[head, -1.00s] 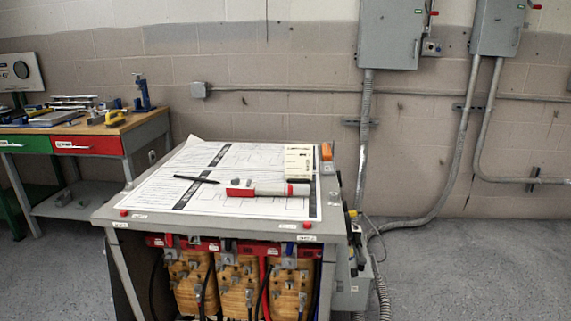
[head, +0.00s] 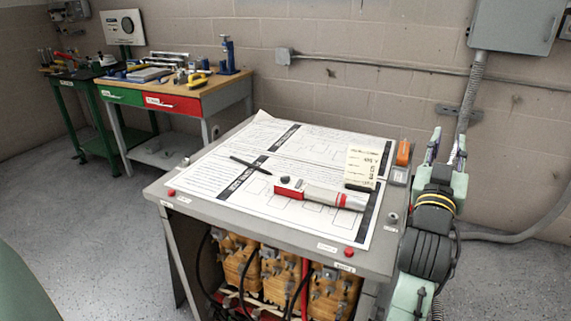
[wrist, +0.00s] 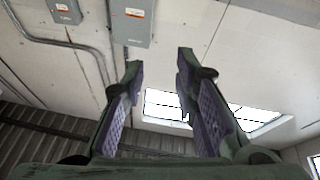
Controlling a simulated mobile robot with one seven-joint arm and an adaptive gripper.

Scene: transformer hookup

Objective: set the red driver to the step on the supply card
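The red driver (head: 322,195), with a grey-white body and red bands, lies on the printed sheets on the grey table top. A small dark knob stands at its left end; its setting is too small to read. The cream supply card (head: 360,165) lies behind the driver's right end, with handwriting I cannot read. A dark bar is at its near edge. My gripper (head: 447,150) is upright beyond the table's right edge, fingers up, apart from driver and card. In the wrist view my gripper (wrist: 160,75) is open and empty, facing upper wall and ceiling.
A black pen (head: 250,165) lies left of the driver. An orange block (head: 403,153) stands by the card, near my arm. Red buttons (head: 349,252) sit along the front edge. A workbench (head: 225,84) with tools stands behind left. Floor left of the table is clear.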

